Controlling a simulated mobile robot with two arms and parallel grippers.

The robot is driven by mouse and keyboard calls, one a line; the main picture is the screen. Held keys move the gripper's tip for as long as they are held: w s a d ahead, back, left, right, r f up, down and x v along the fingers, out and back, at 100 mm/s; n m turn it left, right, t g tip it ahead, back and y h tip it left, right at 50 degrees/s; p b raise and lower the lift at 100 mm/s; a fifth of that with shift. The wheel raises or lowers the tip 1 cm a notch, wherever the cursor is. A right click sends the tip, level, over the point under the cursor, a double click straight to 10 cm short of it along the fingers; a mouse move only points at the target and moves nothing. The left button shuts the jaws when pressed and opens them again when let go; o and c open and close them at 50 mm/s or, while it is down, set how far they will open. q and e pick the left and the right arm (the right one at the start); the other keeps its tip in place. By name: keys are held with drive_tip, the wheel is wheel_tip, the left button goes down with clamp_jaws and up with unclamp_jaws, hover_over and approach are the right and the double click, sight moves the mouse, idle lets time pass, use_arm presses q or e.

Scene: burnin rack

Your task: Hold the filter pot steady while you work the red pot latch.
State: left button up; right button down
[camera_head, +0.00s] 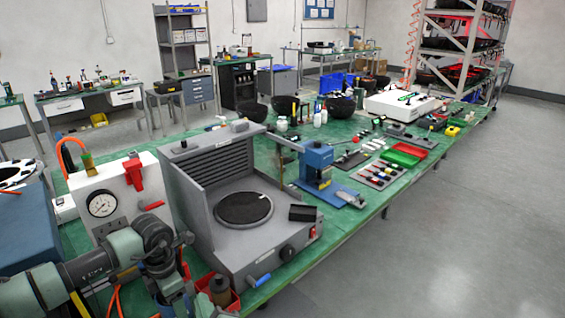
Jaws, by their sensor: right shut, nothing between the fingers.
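A dark, rounded pot (219,287), which may be the filter pot, stands in a red holder (234,300) at the table's near edge. I cannot make out its latch for sure. Behind it, a white gauge box (97,178) carries a red handle (134,172) and a small red lever (151,206).
A grey machine with a round dark plate (243,208) stands right of the gauge box. A blue press (317,165) and a red tray (411,139) are farther right on the green bench. An orange hose (69,146) rises at the left. The floor on the right is clear.

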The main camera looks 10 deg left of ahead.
use_arm(q)
drive_tip(key=o, duration=0.5)
